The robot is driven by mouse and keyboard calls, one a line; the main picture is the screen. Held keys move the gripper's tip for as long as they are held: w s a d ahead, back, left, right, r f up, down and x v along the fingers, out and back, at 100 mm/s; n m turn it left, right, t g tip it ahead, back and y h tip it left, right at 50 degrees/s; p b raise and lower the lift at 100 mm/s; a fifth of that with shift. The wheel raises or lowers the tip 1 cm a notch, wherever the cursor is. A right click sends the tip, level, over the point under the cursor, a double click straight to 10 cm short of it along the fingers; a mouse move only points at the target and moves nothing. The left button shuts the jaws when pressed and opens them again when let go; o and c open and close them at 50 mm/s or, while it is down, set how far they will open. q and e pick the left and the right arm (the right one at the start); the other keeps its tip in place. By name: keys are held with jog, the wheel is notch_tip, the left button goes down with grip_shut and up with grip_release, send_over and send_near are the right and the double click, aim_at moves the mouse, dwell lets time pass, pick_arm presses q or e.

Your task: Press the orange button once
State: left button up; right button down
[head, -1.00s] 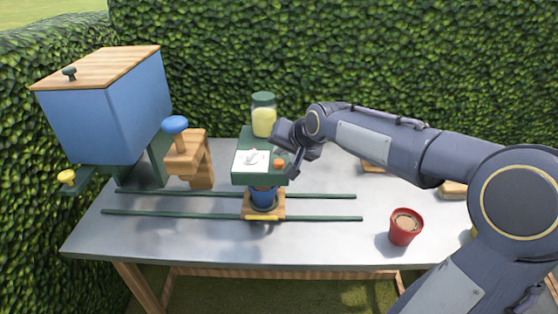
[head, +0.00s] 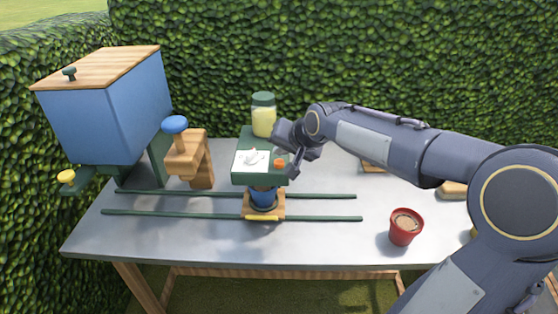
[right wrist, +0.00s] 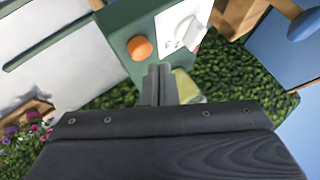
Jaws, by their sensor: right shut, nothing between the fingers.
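The orange button (head: 280,164) sits on the right part of the top of a green dispenser box (head: 262,179), beside a white dial plate (head: 251,161). In the right wrist view the orange button (right wrist: 140,48) shows uncovered, just ahead and left of my fingertips. My right gripper (head: 291,174) is shut and empty, with its fingertips close beside the button at the box's right edge. In the right wrist view my shut fingers (right wrist: 158,72) point toward the box. I cannot tell whether they touch it. My left gripper is out of view.
A blue pot (head: 263,196) stands on a wooden carriage (head: 248,207) on green rails (head: 320,218) below the box. A jar (head: 264,122) stands on top behind. A blue hopper (head: 115,115) is at left, a red pot (head: 405,227) at right. The front table is clear.

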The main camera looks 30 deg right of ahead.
aim_at(281, 164)
jog(key=shift+f, duration=0.1)
jog(key=shift+f+b, duration=0.35)
jog(key=shift+f+b, duration=0.5)
jog(key=shift+f, duration=0.15)
dwell(0.7)
jog(key=shift+r, duration=0.15)
jog(key=shift+r+p, duration=0.8)
jog(key=shift+r, duration=0.1)
jog(key=shift+r, duration=0.15)
notch_tip(281, 164, up, 5)
jog(key=p, duration=0.4)
